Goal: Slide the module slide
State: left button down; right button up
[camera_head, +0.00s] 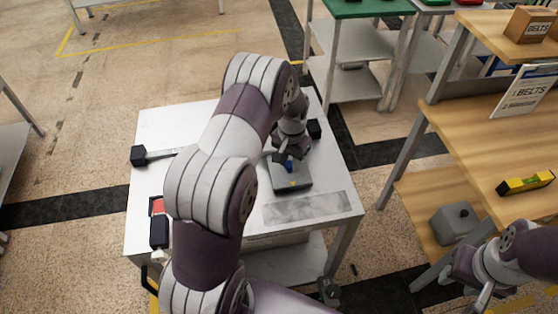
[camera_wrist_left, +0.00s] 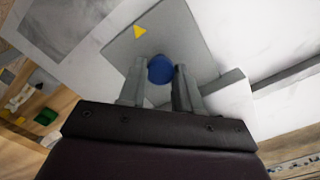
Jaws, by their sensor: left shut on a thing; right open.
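The module slide is a dark grey plate (camera_head: 294,178) with a yellow triangle mark and a blue knob (camera_head: 289,166). It sits on a rail on the white table, between black end blocks. In the left wrist view the plate (camera_wrist_left: 185,35) and the blue knob (camera_wrist_left: 161,69) show close up. My left gripper (camera_head: 285,160) is shut on the blue knob; its fingers (camera_wrist_left: 160,85) stand on either side of it. My right gripper (camera_head: 482,299) is open and empty at the lower right, apart from the slide. My left arm hides the middle of the rail.
The white table (camera_head: 335,205) carries a grey patch (camera_head: 305,207) near its front edge. One black end block (camera_head: 138,156) stands at the left, another (camera_head: 314,129) at the right. A wooden shelf unit (camera_head: 465,150) with a yellow level (camera_head: 526,183) stands at the right.

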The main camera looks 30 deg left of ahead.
pick_arm(q)
jog(key=shift+w+d+r, duration=0.2)
jog(key=shift+w+d, duration=0.25)
jog(key=shift+w, duration=0.05)
jog(key=c, duration=0.8)
grip_release()
jog(key=shift+d, duration=0.2)
jog(key=shift+r, duration=0.2)
notch_tip(320, 180, up, 12)
jog(key=shift+s+r+b, duration=0.1)
jog(key=shift+r+b, duration=0.05)
jog(key=shift+b, duration=0.3)
